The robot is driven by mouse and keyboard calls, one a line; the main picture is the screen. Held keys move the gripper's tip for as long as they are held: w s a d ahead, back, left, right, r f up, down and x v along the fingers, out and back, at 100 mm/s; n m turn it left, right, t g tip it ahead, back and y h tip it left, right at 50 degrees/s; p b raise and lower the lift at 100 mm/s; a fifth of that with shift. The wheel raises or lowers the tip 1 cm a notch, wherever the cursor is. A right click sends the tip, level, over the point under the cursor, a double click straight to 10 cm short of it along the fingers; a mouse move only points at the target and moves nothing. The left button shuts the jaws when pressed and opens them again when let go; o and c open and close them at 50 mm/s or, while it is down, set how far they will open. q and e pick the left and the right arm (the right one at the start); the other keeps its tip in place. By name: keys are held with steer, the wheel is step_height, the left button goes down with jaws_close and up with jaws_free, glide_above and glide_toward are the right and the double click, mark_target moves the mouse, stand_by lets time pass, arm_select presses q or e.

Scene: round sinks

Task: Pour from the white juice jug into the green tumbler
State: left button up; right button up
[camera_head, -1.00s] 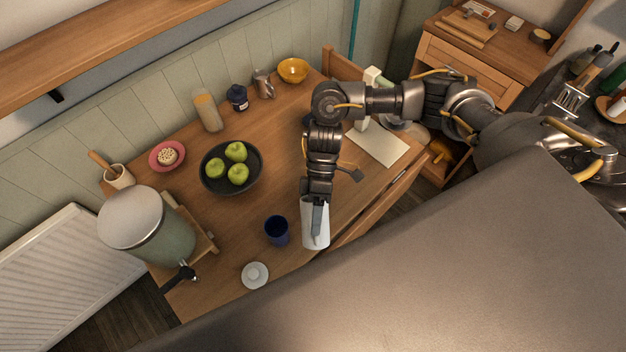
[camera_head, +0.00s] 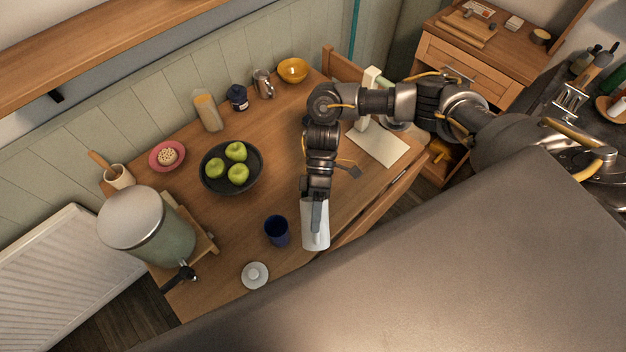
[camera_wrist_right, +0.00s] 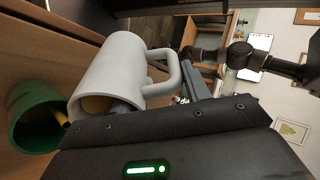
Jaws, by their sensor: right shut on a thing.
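My right gripper (camera_head: 317,203) is shut on the white juice jug (camera_head: 316,232), held near the table's front edge. In the right wrist view the jug (camera_wrist_right: 122,72) is tilted, its mouth towards the green tumbler (camera_wrist_right: 35,112). Yellow-orange juice shows inside the jug's mouth, and a small yellow streak lies between it and the tumbler's rim. The tumbler's inside is dark, so I cannot tell its level. I see no green tumbler in the head view; the jug and gripper may hide it. My left gripper is not in view.
A dark blue cup (camera_head: 277,230) stands close left of the jug. A white lid-like disc (camera_head: 255,275) lies near the front edge. A black bowl of green apples (camera_head: 213,183) and a green dispenser (camera_head: 165,240) are further left. Bare table lies right of the bowl.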

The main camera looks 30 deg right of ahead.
steer(key=shift+w+d+r+g+y, duration=0.15)
steer(key=shift+w+r+g+y, duration=0.25)
steer(key=shift+g, duration=0.3)
stand_by(1.5)
steer(key=shift+s, duration=0.15)
steer(key=shift+s+f+t+h, duration=0.25)
steer(key=shift+t+h, duration=0.05)
steer(key=shift+t, duration=0.1)
steer(key=shift+s+a+t+h, duration=0.3)
steer(key=shift+t+h, duration=0.2)
steer(key=shift+t, duration=0.5)
steer(key=shift+s, duration=0.1)
